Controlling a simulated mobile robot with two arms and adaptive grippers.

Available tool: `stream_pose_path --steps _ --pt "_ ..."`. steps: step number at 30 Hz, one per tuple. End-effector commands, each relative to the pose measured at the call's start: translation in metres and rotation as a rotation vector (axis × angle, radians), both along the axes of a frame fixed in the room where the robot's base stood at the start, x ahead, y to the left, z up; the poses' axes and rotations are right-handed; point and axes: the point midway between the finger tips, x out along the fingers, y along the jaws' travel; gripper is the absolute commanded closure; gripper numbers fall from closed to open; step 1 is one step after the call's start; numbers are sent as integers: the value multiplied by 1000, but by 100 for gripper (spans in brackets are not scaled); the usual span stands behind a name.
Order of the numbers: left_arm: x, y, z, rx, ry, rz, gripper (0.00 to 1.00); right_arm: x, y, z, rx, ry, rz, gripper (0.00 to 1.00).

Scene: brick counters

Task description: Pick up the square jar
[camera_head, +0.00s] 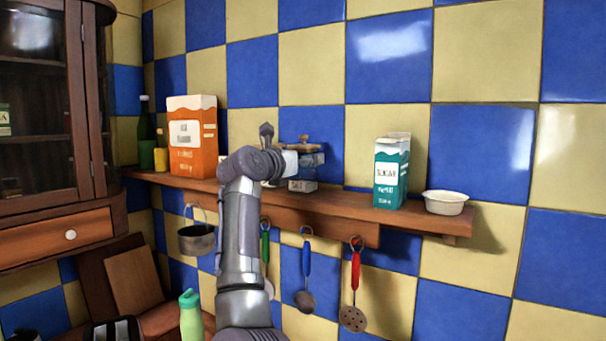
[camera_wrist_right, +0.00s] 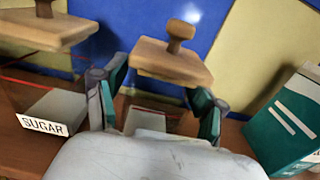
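The square jar (camera_head: 308,162) is clear with a knobbed wooden lid and stands on the wooden shelf. Its label appears to read SALT in the head view. In the right wrist view its lid (camera_wrist_right: 170,62) is straight ahead, with the clear body below. My right gripper (camera_head: 277,162) is at the jar, partly covering it in the head view. Its fingers (camera_wrist_right: 160,102) are spread, one on each side of the jar; I see no clear grip. A similar jar labelled SUGAR (camera_wrist_right: 42,125) stands to the left in the wrist view. My left gripper is not in view.
The shelf (camera_head: 340,203) also holds an orange carton (camera_head: 194,140), a teal sugar carton (camera_head: 390,172) and a white bowl (camera_head: 445,203). The teal carton (camera_wrist_right: 290,125) is close on the right in the wrist view. A pot (camera_head: 197,239) and utensils hang below.

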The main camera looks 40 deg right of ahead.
Motion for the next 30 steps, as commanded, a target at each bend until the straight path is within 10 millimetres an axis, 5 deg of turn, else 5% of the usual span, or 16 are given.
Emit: stream_pose_path --steps 10,22,28,30 --pt "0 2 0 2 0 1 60 -1 0 2 -2 -2 -1 91" --pt "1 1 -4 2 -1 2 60 -1 0 10 -1 -3 0 91" --pt "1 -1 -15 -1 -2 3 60 -1 1 45 -2 -7 1 91" --pt "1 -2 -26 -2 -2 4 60 -17 -10 49 1 -11 -2 91"
